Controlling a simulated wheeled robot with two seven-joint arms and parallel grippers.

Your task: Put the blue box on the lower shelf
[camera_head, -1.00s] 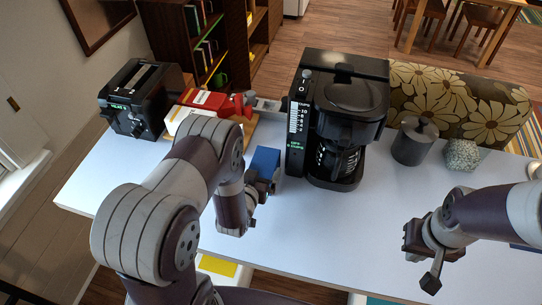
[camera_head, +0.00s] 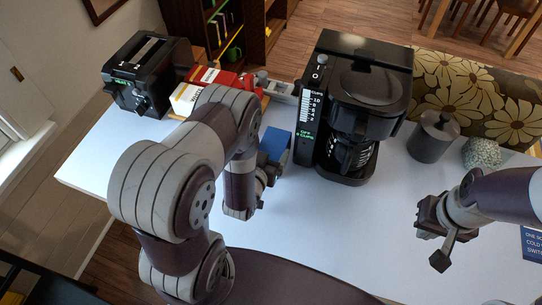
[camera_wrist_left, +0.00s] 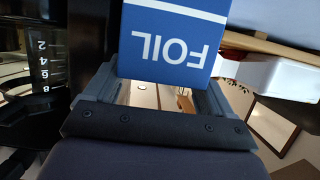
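The blue box (camera_head: 275,144) is at my left gripper (camera_head: 262,180), just left of the coffee maker. In the left wrist view the box (camera_wrist_left: 172,45), with a white stripe and upside-down "FOIL" lettering, sits between the two fingers of the gripper (camera_wrist_left: 160,88). The fingers appear closed against its sides. My left forearm hides part of the box and the table below it in the head view. My right gripper (camera_head: 438,232) is over the right part of the white table, holding nothing visible; its finger gap is unclear. No lower shelf is identifiable now.
The black coffee maker (camera_head: 350,105) stands close to the box. A toaster (camera_head: 145,72) and red-and-white items (camera_head: 208,88) are at the back left. A grey canister (camera_head: 433,137) and a speckled pot (camera_head: 482,153) stand right. The white table's (camera_head: 350,220) front middle is clear.

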